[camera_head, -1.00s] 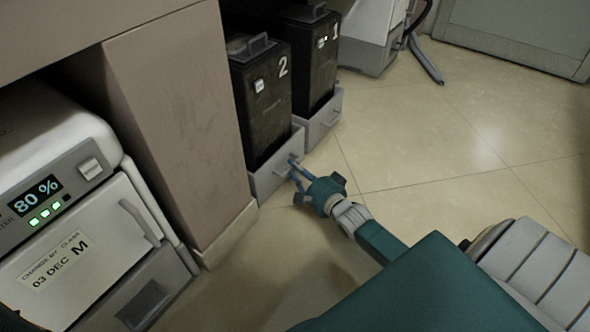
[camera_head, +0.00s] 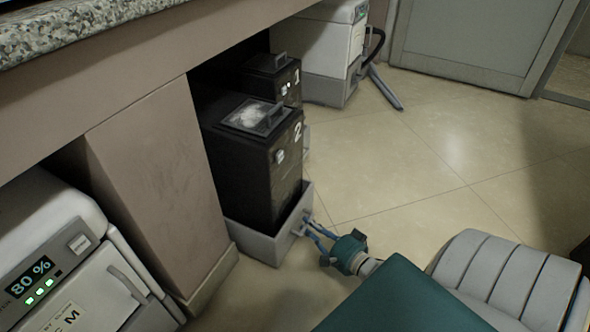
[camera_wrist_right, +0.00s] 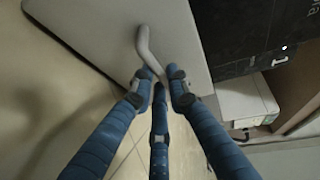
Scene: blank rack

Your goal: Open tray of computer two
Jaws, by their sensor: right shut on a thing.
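Computer two (camera_head: 255,165) is a black case marked "2" in the head view. It stands in a grey tray (camera_head: 262,246) that sticks out from under the counter, ahead of computer one. My right gripper (camera_head: 312,232) is at the tray's front, its blue fingers shut on the tray handle. In the right wrist view the grey handle (camera_wrist_right: 146,48) runs down between the blue fingers (camera_wrist_right: 167,82), against the tray's pale front. The fingers hide part of the handle. My left gripper is not in view.
Computer one (camera_head: 272,80), marked "1", stands behind in the recess. A brown panel (camera_head: 160,165) and a white unit with an "80 %" display (camera_head: 75,275) are on the left. A white-grey machine with a hose (camera_head: 335,50) is at the back. The tiled floor on the right is clear.

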